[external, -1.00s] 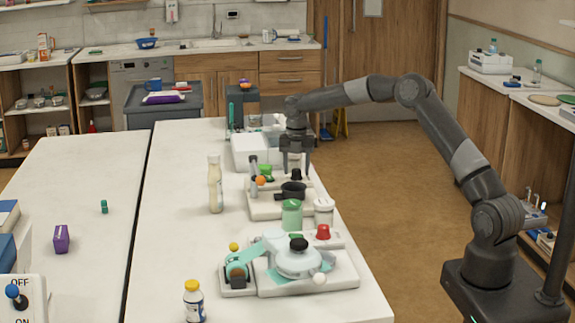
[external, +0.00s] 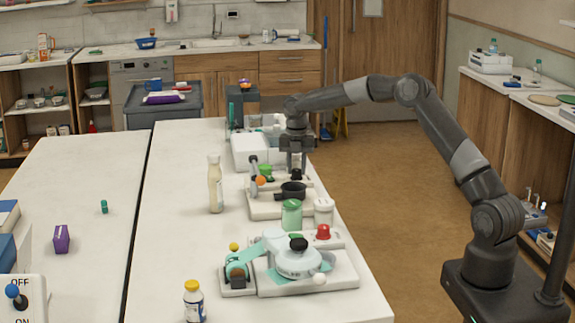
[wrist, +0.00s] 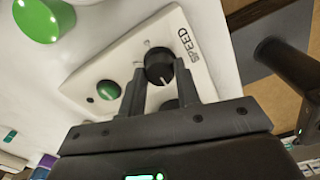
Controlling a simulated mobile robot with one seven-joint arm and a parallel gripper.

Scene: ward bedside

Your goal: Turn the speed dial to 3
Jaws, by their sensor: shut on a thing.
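The black speed dial (wrist: 159,65) sits on a white panel (wrist: 125,58) marked SPEED in the wrist view. A pale pointer line shows on the dial, toward the lower side of the picture. Small marks lie around the dial, but I cannot read any numbers. My gripper (wrist: 160,72) has one finger on each side of the dial and is shut on it. In the external view my gripper (external: 296,172) points straight down over the white equipment, and it mostly hides the dial there.
A green button (wrist: 108,90) is left of the dial on the panel, and a dark round part (wrist: 170,104) lies below it, partly hidden. In the external view a black pan-like part (external: 292,190), a green-lidded jar (external: 291,214) and a cream bottle (external: 215,186) stand close by.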

